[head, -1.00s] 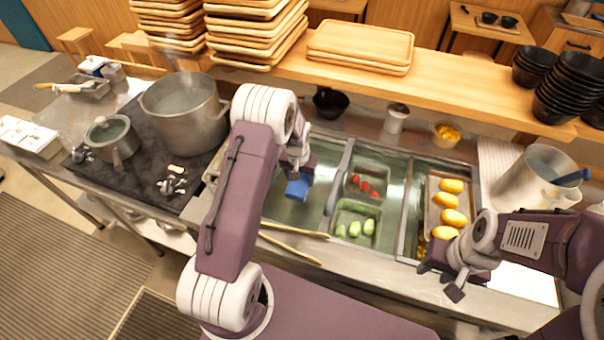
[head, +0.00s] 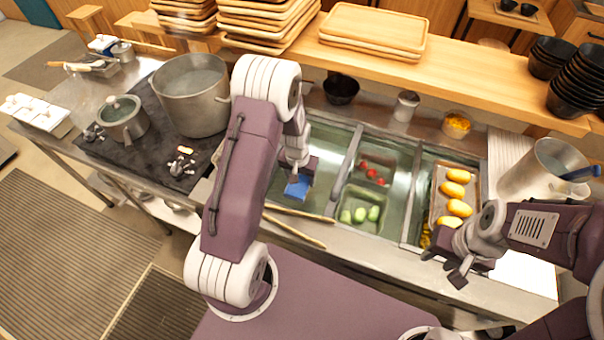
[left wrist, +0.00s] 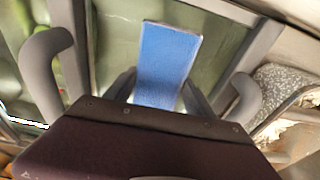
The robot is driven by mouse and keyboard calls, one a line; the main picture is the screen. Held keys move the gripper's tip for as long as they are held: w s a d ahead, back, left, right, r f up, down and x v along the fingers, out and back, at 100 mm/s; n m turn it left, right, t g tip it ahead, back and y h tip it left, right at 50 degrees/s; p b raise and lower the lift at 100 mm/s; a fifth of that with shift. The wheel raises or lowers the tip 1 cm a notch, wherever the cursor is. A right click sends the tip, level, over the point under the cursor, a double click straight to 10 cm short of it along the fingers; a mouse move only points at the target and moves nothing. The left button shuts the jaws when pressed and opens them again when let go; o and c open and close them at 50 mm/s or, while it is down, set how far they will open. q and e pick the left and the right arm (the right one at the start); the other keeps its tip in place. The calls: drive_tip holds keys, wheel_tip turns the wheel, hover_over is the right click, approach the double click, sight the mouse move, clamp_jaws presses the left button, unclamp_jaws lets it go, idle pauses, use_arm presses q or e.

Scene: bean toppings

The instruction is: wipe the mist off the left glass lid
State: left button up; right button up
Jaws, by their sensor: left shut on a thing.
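My left gripper (head: 301,176) is shut on a blue cloth or sponge (head: 297,188). It holds it low over the left glass lid (head: 338,143), the leftmost pane in the counter. The blue piece also shows between the fingers in the left wrist view (left wrist: 165,62), over the greenish glass (left wrist: 220,45). I cannot tell whether it touches the glass. My left arm hides part of this lid, and mist on it is hard to make out. My right gripper (head: 448,268) is empty, with its fingers apart, near the counter's front edge at the right.
Middle trays hold red pieces (head: 372,172) and green pieces (head: 361,214). A tray of yellow pieces (head: 453,192) lies to the right. Wooden sticks (head: 296,232) lie at the front edge. A large pot (head: 190,95) stands left. A black bowl (head: 341,89) stands behind.

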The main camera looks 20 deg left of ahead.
use_arm(q)
drive_tip(key=shift+r, duration=0.1)
wheel_tip(320, 180, up, 6)
drive_tip(key=p, duration=0.5)
wheel_tip(320, 180, up, 3)
drive_tip(key=p, duration=0.2)
drive_tip(key=shift+w+p, duration=0.1)
drive_tip(key=shift+p, duration=0.25)
